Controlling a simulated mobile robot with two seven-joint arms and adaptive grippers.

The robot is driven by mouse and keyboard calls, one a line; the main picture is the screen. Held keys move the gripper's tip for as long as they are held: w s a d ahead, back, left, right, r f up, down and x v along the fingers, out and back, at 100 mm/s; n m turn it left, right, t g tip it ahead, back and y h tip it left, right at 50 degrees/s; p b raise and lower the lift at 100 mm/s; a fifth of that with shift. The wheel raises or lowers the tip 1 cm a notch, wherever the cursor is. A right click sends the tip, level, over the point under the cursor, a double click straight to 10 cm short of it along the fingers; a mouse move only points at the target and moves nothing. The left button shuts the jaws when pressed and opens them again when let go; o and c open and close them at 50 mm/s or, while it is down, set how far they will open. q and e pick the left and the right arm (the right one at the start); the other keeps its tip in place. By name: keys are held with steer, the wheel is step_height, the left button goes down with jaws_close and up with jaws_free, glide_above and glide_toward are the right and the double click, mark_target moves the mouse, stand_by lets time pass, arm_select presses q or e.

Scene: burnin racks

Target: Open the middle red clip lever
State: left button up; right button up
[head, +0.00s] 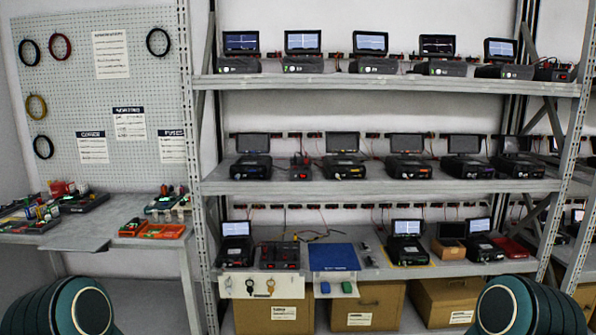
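No lever can be made out clearly at this distance. Small red parts show on a black panel (279,255) on the lower shelf. A small dark unit with red on top (300,168) stands on the middle shelf between two screened devices. Small red and black connectors (293,206) line the rail behind the lower shelf. I cannot tell which of these is the middle red clip lever, or its position. Neither of my grippers shows; only rounded teal and dark parts of my arms fill the bottom corners.
A metal rack carries screened devices (407,162) on several shelves. On the lower shelf lie a blue mat (333,257) and a red tray (511,247). Cardboard boxes (367,306) stand below. A workbench (80,237) with orange bins (162,231) stands left, under a pegboard (75,95).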

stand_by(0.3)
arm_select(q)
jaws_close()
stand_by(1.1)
